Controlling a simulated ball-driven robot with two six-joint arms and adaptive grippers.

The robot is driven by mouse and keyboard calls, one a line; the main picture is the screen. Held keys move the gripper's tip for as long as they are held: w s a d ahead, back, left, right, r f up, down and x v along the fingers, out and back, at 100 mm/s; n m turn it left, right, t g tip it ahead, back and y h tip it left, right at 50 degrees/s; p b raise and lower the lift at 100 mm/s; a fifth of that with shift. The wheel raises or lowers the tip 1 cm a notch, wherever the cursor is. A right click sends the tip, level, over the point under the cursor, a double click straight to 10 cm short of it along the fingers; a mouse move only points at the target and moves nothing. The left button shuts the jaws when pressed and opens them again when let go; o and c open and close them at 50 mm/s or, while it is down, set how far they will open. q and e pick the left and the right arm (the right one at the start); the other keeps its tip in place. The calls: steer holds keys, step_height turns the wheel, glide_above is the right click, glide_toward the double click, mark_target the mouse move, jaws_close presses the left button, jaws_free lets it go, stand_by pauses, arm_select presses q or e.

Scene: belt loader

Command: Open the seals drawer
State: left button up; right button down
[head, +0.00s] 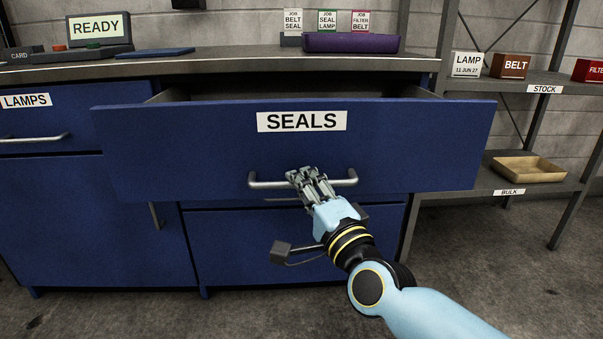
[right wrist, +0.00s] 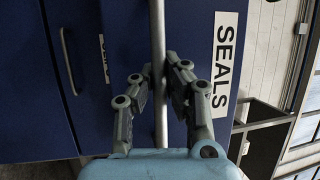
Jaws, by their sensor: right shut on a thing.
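The blue seals drawer (head: 400,150) stands pulled out from the bench, with a dark gap showing above its front. Its white SEALS label (head: 302,121) is on the upper middle of the front. My right gripper (head: 305,178) is shut on the drawer's silver bar handle (head: 262,181). In the right wrist view the fingers (right wrist: 155,80) close around the handle bar (right wrist: 159,120), beside the SEALS label (right wrist: 225,65). The inside of the drawer is mostly hidden behind its front. My left gripper is not in view.
The LAMPS drawer (head: 75,141) is shut at left. The bench top (head: 220,63) holds a READY screen (head: 99,28) and a purple tray (head: 350,42) with job cards. A shelf at right carries a LAMP box (head: 467,65), BELT box (head: 510,65) and tan tray (head: 527,168). Floor in front is clear.

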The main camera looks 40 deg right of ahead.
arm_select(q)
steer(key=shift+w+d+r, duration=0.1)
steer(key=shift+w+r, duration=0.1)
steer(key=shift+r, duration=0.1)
arm_select(e)
steer(key=shift+s+a+f, duration=0.2)
steer(key=shift+s+a, duration=0.35)
steer(key=shift+s, duration=0.3)
steer(key=c, duration=1.3)
jaws_free()
steer(key=shift+c, duration=0.2)
steer(key=v, duration=1.2)
steer(key=shift+r, duration=0.15)
steer(key=shift+d, duration=0.1)
